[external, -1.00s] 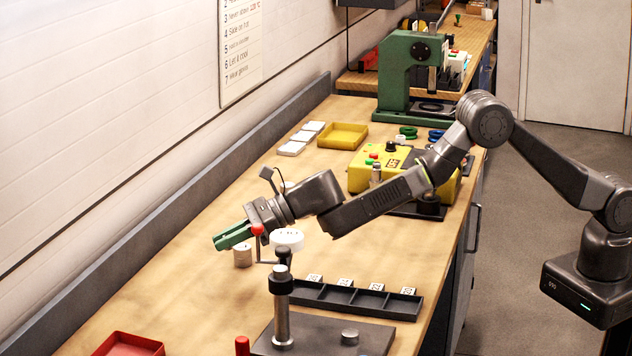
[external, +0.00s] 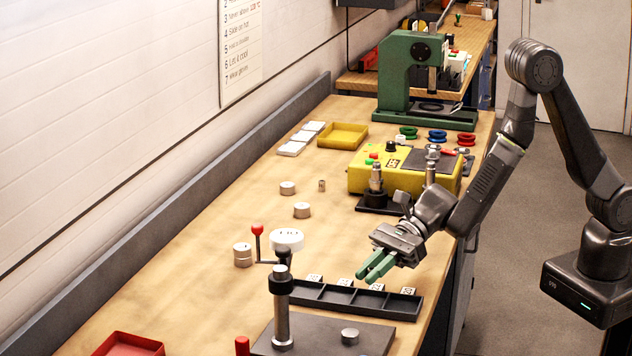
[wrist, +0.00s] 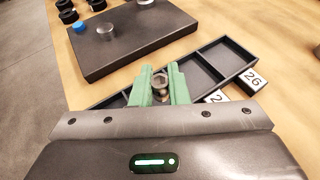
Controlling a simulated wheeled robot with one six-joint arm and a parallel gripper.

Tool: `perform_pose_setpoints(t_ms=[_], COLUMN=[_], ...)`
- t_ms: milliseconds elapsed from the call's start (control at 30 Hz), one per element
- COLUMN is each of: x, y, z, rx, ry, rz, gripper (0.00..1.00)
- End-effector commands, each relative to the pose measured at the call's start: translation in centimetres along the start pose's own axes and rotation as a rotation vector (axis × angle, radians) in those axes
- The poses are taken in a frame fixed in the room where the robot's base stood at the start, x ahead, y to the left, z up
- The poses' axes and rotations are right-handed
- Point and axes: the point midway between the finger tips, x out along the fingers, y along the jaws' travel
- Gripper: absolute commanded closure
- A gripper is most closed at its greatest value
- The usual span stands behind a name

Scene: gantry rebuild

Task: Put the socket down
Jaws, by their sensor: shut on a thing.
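My gripper (external: 370,272) has green fingers and is above the right part of the black divided tray (external: 352,300) in the external view. In the wrist view, my gripper (wrist: 161,80) is shut on a small metal socket (wrist: 160,87), which sits between the fingertips. The tray (wrist: 224,58) lies below the fingers there, with open compartments to the right of them. White number labels (wrist: 250,76) run along its near side. I cannot tell the exact height of the socket above the tray. The external view does not clearly show the socket.
A dark plate (external: 322,336) with a post (external: 282,315) and a red-knobbed lever (external: 257,230) stands just in front of the tray. A white round part (external: 287,238) is left of the tray. A yellow box (external: 365,178) is behind.

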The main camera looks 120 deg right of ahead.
Motion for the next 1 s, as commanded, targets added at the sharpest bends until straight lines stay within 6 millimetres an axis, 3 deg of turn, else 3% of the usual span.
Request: perform_pose_setpoints(t_ms=[100, 333, 800, 1000], x=[-3.1, -6.3, -5.2, -5.1], y=[2.3, 4.5, 10.9, 11.5], z=[-1.1, -2.2, -1.7, -1.7], rx=[-0.008, -0.015, -0.016, -0.013], ry=[0.002, 0.001, 0.000, 0.002], rz=[0.022, 0.037, 0.041, 0.038], gripper=[1.00, 1.00, 1.00, 1.00])
